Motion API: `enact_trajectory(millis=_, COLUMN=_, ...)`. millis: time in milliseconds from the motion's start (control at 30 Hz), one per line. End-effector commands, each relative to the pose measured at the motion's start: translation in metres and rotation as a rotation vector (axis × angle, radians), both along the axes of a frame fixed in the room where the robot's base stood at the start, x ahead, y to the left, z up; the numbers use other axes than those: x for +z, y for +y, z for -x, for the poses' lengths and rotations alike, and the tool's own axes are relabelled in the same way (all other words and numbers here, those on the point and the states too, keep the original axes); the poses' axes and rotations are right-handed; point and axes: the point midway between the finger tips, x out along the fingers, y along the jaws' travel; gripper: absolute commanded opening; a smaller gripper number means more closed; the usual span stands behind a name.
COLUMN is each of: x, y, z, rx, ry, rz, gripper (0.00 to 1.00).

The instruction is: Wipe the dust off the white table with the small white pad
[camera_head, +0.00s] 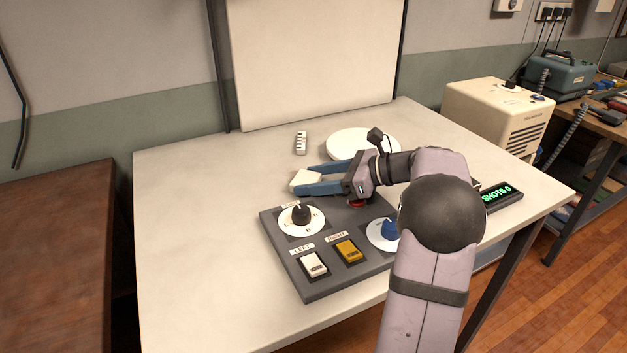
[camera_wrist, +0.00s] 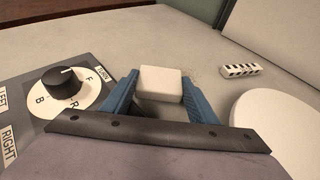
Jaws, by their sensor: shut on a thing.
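The small white pad (camera_head: 303,180) is a pale block with rounded edges, held between the blue fingertips of my gripper (camera_head: 312,180). In the wrist view the pad (camera_wrist: 161,82) sits between the two blue fingers (camera_wrist: 160,92). It is low over the white table (camera_head: 190,230), just beyond the grey control panel; I cannot tell for sure whether it touches the surface. A faint patch of brownish dust (camera_wrist: 191,74) shows on the table beside and beyond the pad in the wrist view. I cannot make out the dust in the head view.
The grey panel (camera_head: 283,250) with knobs and LEFT and RIGHT switches lies below my gripper. A round white disc (camera_head: 345,139) and a small black-and-white striped block (camera_head: 301,143) stand behind. A cream upright board (camera_head: 310,60) borders the back. The table's left side is clear.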

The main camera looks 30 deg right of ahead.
Motion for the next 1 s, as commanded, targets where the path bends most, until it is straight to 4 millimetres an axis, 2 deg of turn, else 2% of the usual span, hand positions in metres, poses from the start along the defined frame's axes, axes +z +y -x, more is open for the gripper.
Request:
enact_trajectory(millis=33, x=-0.006, y=0.001, z=0.001, rx=0.006, ry=0.012, rz=0.002, gripper=0.33)
enact_trajectory(millis=167, x=-0.006, y=0.001, z=-0.003, rx=0.006, ry=0.013, rz=0.004, gripper=0.33)
enact_trajectory(millis=567, x=-0.001, y=0.001, z=-0.033, rx=0.003, ry=0.007, rz=0.005, gripper=0.33)
enact_trajectory(millis=1000, x=0.000, y=0.000, z=-0.043, rx=0.002, ry=0.005, rz=0.005, gripper=0.33)
